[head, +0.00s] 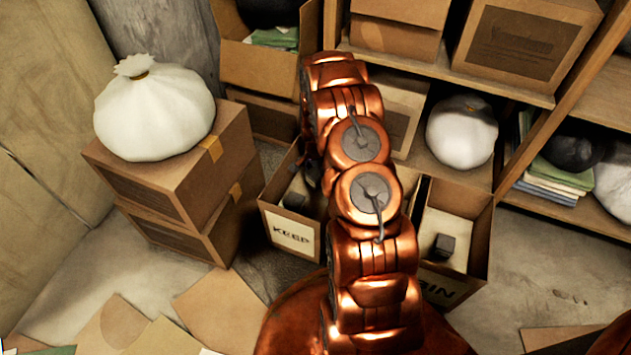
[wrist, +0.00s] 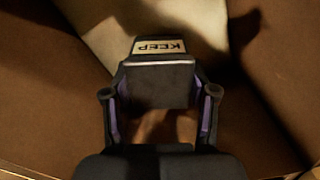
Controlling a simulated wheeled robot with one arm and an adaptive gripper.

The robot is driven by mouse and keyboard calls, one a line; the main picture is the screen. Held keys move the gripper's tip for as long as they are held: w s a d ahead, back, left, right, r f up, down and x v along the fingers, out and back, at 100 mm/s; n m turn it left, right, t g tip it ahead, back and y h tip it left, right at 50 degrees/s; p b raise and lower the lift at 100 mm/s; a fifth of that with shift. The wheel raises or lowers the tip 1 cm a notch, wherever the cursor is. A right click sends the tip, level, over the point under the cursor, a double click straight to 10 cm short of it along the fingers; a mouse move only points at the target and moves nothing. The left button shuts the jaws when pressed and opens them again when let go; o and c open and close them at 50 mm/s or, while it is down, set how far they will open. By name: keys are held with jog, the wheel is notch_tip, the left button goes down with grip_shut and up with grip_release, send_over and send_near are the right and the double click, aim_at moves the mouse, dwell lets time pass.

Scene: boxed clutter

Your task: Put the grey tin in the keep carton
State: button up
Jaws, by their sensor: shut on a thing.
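My gripper (wrist: 158,95) is shut on the grey tin (wrist: 160,84), a dark boxy thing between the two fingers in the wrist view. A pale label reading KEEP shows upside down on its far side. Brown carton walls and a pale floor lie around and below it. In the head view the keep carton (head: 291,234) stands on the floor, its KEEP label facing front. My arm reaches over it and hides its right part. The gripper and tin are mostly hidden there. A small dark thing (head: 295,201) shows inside the carton.
A second open carton (head: 478,240), marked BIN, stands to the right with a dark block (head: 444,246) inside. Stacked boxes (head: 165,190) with a white sack (head: 153,112) stand at left. Shelves (head: 450,78) are behind. Flat cardboard pieces (head: 222,310) lie in front.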

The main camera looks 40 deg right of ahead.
jog(key=shift+f+b, duration=0.3)
jog(key=shift+f, duration=1.1)
jog(key=shift+s+f, duration=0.1)
jog(key=shift+f, duration=0.05)
jog(key=o, duration=1.4)
jog(key=shift+c, duration=0.2)
